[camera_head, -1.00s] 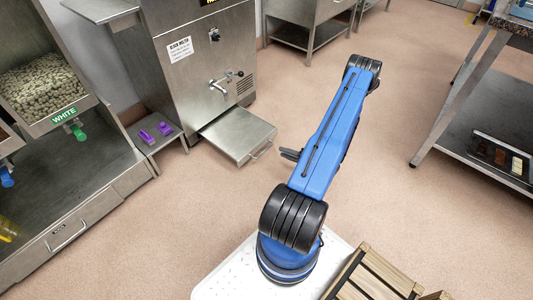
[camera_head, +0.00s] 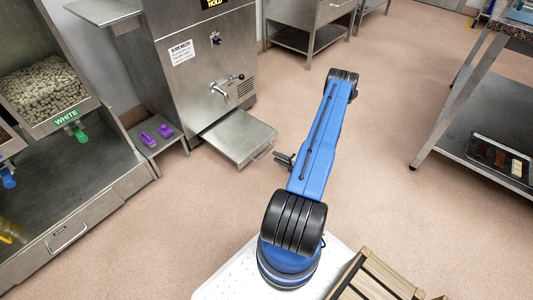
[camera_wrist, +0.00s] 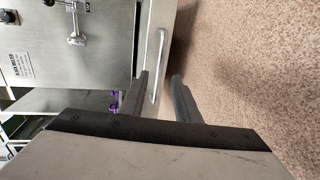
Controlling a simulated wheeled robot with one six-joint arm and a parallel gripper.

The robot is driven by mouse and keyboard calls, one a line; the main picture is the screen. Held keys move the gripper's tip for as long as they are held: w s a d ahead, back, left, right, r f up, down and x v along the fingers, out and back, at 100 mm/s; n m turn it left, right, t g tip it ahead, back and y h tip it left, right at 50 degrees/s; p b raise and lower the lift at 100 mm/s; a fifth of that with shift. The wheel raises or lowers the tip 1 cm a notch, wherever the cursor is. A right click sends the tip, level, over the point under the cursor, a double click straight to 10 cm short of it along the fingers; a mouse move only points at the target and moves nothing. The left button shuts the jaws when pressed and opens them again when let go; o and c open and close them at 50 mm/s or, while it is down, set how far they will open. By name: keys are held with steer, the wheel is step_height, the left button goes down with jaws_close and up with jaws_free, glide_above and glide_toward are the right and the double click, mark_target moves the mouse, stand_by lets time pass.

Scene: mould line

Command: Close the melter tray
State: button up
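The melter tray (camera_head: 236,138) is a flat steel tray sticking out low from the front of the steel melter (camera_head: 205,65). It has a bar handle (camera_head: 262,153) on its front edge. My gripper (camera_head: 284,160) is just right of the handle in the head view, partly hidden by my blue arm. In the wrist view the two dark fingers of my gripper (camera_wrist: 160,92) are apart. The handle (camera_wrist: 157,65) lies ahead, in line with the gap between them. I cannot tell whether a finger touches it.
A low stand with purple pieces (camera_head: 157,133) is left of the tray. The white bean dispenser (camera_head: 45,95) is further left. A steel table with a chocolate tray (camera_head: 499,155) on its lower shelf stands at the right. The floor (camera_head: 370,200) between is clear.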

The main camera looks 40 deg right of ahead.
mark_target(266, 152)
steer(key=x, duration=0.8)
steer(key=shift+w+f, duration=0.1)
steer(key=shift+w, duration=0.3)
jaws_close()
